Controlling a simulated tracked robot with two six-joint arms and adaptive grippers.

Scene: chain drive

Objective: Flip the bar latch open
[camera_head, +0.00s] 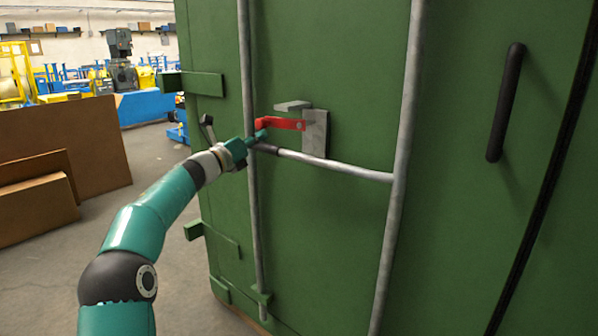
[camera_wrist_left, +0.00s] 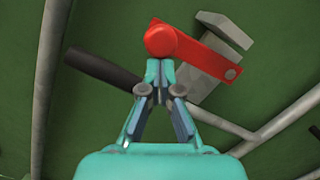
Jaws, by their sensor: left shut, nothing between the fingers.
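The red bar latch (camera_head: 283,123) is mounted on a grey bracket (camera_head: 315,133) on the green door. In the head view it lies roughly level, its free end toward the left. In the left wrist view the red latch (camera_wrist_left: 197,48) has its rounded end just beyond my fingertips. My left gripper (camera_head: 262,134) is shut and empty, its tips close to the latch's left end; I cannot tell whether they touch it. A grey bar handle with a dark grip (camera_head: 264,148) runs just below the latch and also shows in the left wrist view (camera_wrist_left: 103,69). My right gripper is not in view.
Two upright grey rods (camera_head: 400,150) run along the green door (camera_head: 460,220). A black handle (camera_head: 506,102) is at the right. Brown boards (camera_head: 65,150) stand at the left. Open floor lies between the boards and the green container.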

